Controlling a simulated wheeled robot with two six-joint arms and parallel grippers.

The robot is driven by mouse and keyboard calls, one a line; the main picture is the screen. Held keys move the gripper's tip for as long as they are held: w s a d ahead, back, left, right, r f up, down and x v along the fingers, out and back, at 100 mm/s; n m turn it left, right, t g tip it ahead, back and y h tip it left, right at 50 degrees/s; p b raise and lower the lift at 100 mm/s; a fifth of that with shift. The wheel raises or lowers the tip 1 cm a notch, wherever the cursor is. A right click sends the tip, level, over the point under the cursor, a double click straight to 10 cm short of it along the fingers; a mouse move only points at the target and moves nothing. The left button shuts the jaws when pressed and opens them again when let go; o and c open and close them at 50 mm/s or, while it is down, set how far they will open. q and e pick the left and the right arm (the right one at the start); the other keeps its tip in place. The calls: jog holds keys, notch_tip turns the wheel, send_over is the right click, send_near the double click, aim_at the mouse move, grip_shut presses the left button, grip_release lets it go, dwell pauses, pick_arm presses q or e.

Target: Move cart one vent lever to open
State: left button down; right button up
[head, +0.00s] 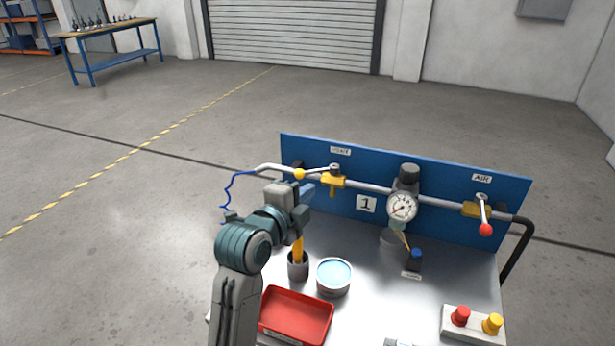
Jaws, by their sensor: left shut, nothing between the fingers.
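Cart one carries a blue back panel (440,188) with a plate marked 1 (366,204). The vent valve (333,182) is yellow and sits on the grey pipe at the panel's left, under a small label (340,150). Its lever (317,171) points left, roughly along the pipe, and ends in a yellow ball (299,174). My left gripper (308,191) is shut and empty, just below the yellow ball in the picture. I cannot tell whether it touches the lever. My right gripper is out of view.
The air valve lever (484,211) with a red ball hangs down at the right. A pressure gauge (402,207) stands between the valves. A red tray (296,315), a round tin (334,276) and a dark cup (298,265) sit on the cart top. A blue cord (229,189) hangs left.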

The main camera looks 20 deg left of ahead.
aim_at(318, 172)
pick_arm(q)
jog(key=w, duration=0.2)
jog(key=w+p, duration=0.1)
jog(key=w, duration=0.1)
jog(key=w+a+f, duration=0.1)
jog(key=w, duration=0.1)
jog(key=shift+w+p, duration=0.15)
jog(key=shift+p, duration=0.15)
jog(key=shift+w+a+f, duration=0.15)
jog(key=shift+w+a, duration=0.15)
jog(key=shift+a, duration=0.05)
jog(key=shift+d, duration=0.1)
jog(key=shift+w+f, duration=0.1)
jog(key=shift+w, duration=0.05)
